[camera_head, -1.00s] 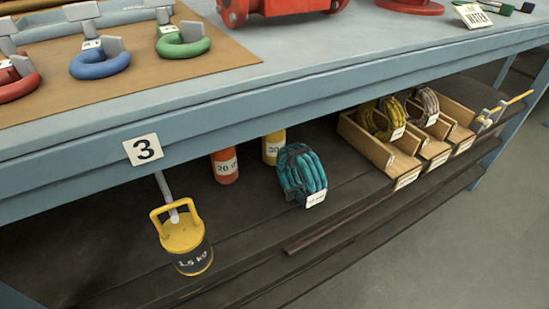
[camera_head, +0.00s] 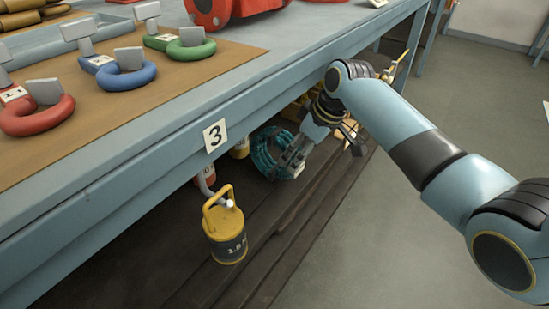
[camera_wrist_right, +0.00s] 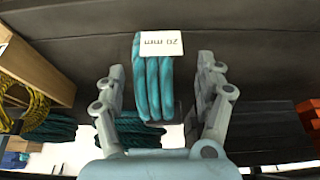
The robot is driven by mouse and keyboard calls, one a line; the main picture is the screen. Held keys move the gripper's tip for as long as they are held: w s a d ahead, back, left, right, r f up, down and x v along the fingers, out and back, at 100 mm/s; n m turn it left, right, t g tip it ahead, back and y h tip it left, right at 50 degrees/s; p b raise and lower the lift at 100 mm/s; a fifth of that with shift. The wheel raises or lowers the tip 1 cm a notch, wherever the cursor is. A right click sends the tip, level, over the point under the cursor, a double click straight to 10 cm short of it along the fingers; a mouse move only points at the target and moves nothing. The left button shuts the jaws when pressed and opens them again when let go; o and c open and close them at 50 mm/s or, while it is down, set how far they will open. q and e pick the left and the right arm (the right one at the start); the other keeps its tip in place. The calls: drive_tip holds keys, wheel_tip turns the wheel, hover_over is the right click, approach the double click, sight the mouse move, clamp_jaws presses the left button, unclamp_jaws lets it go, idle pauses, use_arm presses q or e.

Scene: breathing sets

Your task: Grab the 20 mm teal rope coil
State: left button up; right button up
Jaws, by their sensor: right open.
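The teal rope coil (camera_head: 263,152) hangs or rests on the lower level under the bench edge, partly covered by my right gripper in the head view. In the right wrist view the coil (camera_wrist_right: 153,85) shows a white tag reading "20 mm", upside down. My right gripper (camera_head: 290,158) is at the coil's tag side. In the wrist view its two fingers are spread open, one on each side of the coil, with gaps visible. My left gripper is not in view.
A yellow weight (camera_head: 226,235) hangs below the "3" sign (camera_head: 216,135), left of the coil. The bench edge (camera_head: 130,195) runs above. More teal rope (camera_wrist_right: 50,130) and a wooden bin (camera_wrist_right: 35,60) show in the wrist view.

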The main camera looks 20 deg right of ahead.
drive_tip(key=b+x, duration=0.1)
drive_tip(key=x, duration=0.3)
drive_tip(key=shift+s, duration=0.2)
clamp_jaws()
